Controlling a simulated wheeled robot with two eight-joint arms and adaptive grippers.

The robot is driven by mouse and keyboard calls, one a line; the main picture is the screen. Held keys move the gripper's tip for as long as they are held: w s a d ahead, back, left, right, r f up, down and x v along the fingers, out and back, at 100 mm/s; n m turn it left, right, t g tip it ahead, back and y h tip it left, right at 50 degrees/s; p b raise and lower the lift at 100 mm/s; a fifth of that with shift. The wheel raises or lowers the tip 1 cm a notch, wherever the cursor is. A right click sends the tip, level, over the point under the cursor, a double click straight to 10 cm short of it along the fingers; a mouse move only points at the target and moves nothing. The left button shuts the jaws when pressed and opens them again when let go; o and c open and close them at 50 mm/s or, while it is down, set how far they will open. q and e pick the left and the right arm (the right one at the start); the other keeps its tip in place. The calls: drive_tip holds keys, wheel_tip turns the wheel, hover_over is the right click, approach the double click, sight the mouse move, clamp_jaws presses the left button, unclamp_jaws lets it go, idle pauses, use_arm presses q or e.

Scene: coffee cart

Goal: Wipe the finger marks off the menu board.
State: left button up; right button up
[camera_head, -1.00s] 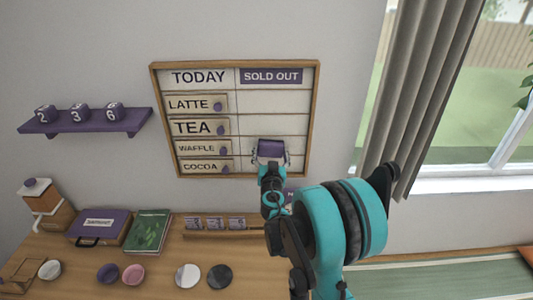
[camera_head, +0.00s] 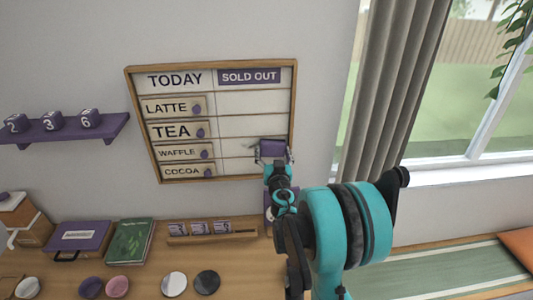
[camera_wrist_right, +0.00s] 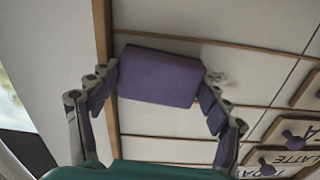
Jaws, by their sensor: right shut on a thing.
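The menu board (camera_head: 211,62) hangs on the wall in a wooden frame, with TODAY and SOLD OUT headings. My right gripper (camera_head: 272,155) is at its lower right, near the right frame edge. In the right wrist view, the gripper (camera_wrist_right: 160,84) is shut on a purple block (camera_wrist_right: 158,76), a finger on each side. The block is at the board face; I cannot tell whether it touches. The board area behind the block is hidden. My left gripper is out of view.
Name plates such as TEA (camera_head: 171,132) with purple knobs fill the board's left column. A purple shelf (camera_head: 70,132) with number cubes is left. Below, the counter (camera_head: 140,286) holds a card rack (camera_head: 211,238), a green book (camera_head: 130,241) and small bowls. A curtain (camera_head: 396,90) hangs right.

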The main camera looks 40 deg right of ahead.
sight(240, 147)
drive_tip(key=shift+w+a+b, duration=0.2)
drive_tip(key=shift+w+a, duration=0.4)
drive_tip(key=shift+a, duration=0.3)
drive_tip(key=shift+w+a+b, duration=0.2)
drive_tip(key=shift+w+a, duration=0.35)
drive_tip(key=shift+a, duration=0.3)
drive_tip(key=shift+w+a+b, duration=0.15)
drive_tip(key=shift+w+a, duration=0.45)
drive_tip(key=shift+a, duration=0.45)
drive_tip(key=shift+w+a+b, duration=0.2)
drive_tip(key=shift+w+a, duration=0.4)
drive_tip(key=shift+a, duration=0.4)
drive_tip(key=shift+w+a+b, duration=0.15)
drive_tip(key=shift+w+a, duration=0.45)
drive_tip(key=shift+a, duration=0.45)
drive_tip(key=shift+s, duration=0.15)
drive_tip(key=shift+v, duration=2.95)
drive_tip(key=v, duration=0.3)
